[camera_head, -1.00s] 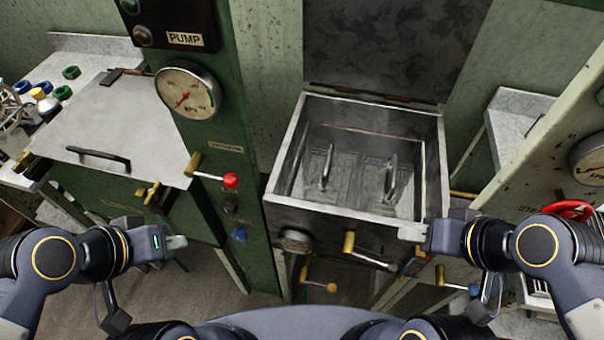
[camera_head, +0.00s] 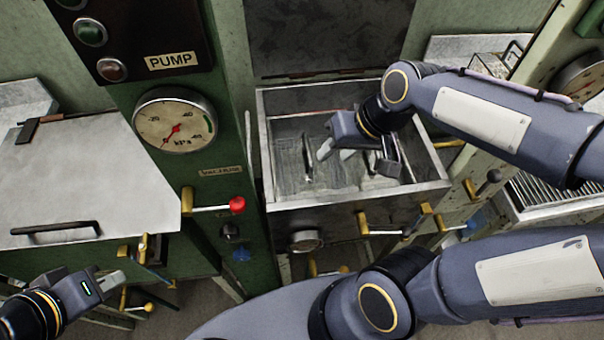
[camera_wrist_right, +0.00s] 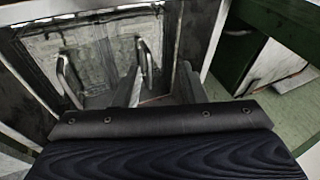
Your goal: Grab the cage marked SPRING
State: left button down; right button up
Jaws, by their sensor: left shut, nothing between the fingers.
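An open metal basin (camera_head: 448,188) stands at the middle, its lid raised behind. Wire-mesh cages (camera_head: 290,170) with upright bar handles lie side by side in it. The left handle (camera_head: 307,160) is visible; my right gripper partly covers the right side. In the right wrist view, two handles show, a left one (camera_wrist_right: 68,82) and a right one (camera_wrist_right: 145,62). I cannot read a SPRING mark. My right gripper (camera_head: 336,153) is open and empty above the basin; its fingers (camera_wrist_right: 158,86) are apart near the right handle. My left gripper (camera_head: 118,278) is shut and empty at lower left.
A green column with a pressure gauge (camera_head: 175,120) and a red-knobbed lever (camera_head: 237,205) stands left of the basin. A closed lidded basin (camera_head: 80,180) is further left. Valve levers (camera_head: 365,225) stick out below the basin's front. A wire basket (camera_head: 490,68) sits at the back right.

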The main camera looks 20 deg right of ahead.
aim_at(308, 146)
jog(key=w+f, duration=0.3)
jog(key=w, duration=0.1)
jog(key=w+f+g+h, duration=0.1)
jog(key=w+f, duration=0.1)
jog(key=w, duration=0.2)
jog(key=w+f+g+h, duration=0.1)
jog(key=w+f, duration=0.2)
jog(key=shift+w+d+f+b, duration=0.1)
jog(key=shift+w+f+b, duration=0.25)
jog(key=shift+w, duration=0.05)
jog(key=x, duration=0.7)
jog(key=shift+w+d+f+p, duration=0.15)
jog(key=shift+w+f+p, duration=0.1)
jog(key=shift+f+p, duration=0.15)
grip_shut()
